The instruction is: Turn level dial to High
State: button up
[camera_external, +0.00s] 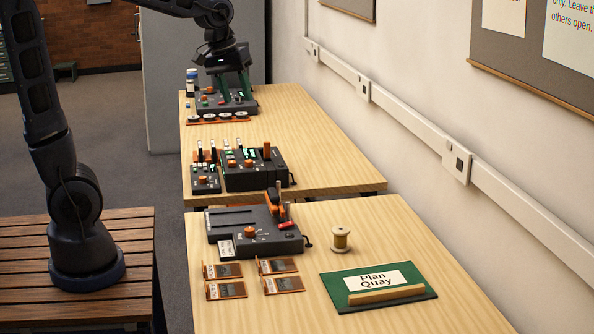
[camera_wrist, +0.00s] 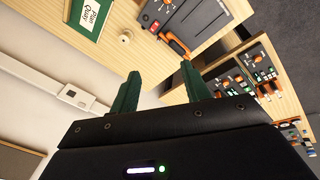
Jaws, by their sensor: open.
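Several dark control boxes with orange knobs stand on the tables, and their labels are too small to read, so I cannot tell which knob is the level dial. The far box (camera_external: 212,105) lies under my gripper (camera_external: 236,100), whose green fingers are apart and overlap it in the picture; contact is unclear. The middle box (camera_external: 262,178) has an orange knob (camera_external: 248,163) and an upright orange lever (camera_external: 267,150).
A small orange-knobbed panel (camera_external: 205,184) stands left of the middle box. A spool (camera_external: 340,238), a green "Plan Quay" sign (camera_external: 378,286) and several small cards (camera_external: 226,289) lie on the near table. Round discs (camera_external: 209,117) sit before the far box. A wall runs along the right.

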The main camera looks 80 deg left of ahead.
jog(key=w+a+f+n, duration=0.4)
jog(key=w+a+n, duration=0.15)
jog(key=a, duration=0.55)
jog(key=n+g, duration=0.3)
jog(key=n, duration=0.8)
send_over(249, 161)
notch_tip(249, 161, down, 19)
notch_tip(249, 161, down, 10)
jog(key=shift+a, duration=0.15)
jog(key=c, duration=1)
